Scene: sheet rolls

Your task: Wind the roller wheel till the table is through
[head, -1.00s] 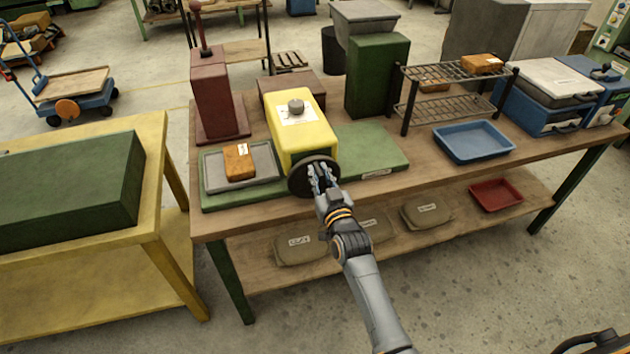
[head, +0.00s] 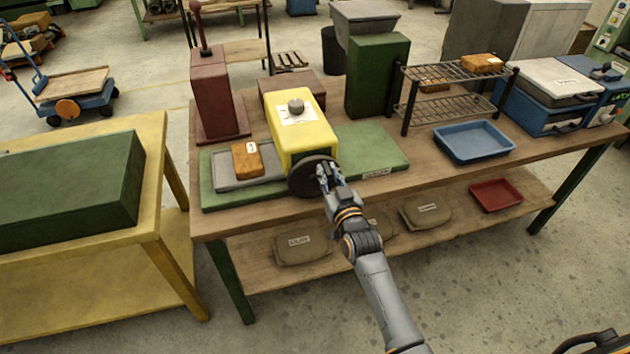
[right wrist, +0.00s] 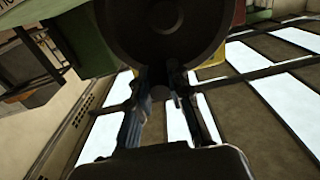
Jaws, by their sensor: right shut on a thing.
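The yellow roller machine (head: 300,130) stands on a green base (head: 380,150) on the wooden bench. Its dark round roller wheel (head: 305,180) faces the front and fills the top of the right wrist view (right wrist: 165,30). The grey sliding table (head: 225,176) lies on the base at the machine's left, its right end hidden by the machine. An orange block (head: 247,159) with a white label sits on it. My right gripper (head: 327,175) is shut on the wheel at its right side; its fingers (right wrist: 162,80) meet the rim. My left gripper is not in view.
A dark red press (head: 215,95) stands behind the sliding table. A green block (head: 377,75), a wire rack (head: 440,85) and a blue tray (head: 473,141) are at the right. Tan bags (head: 300,247) and a red tray (head: 496,194) lie on the lower shelf.

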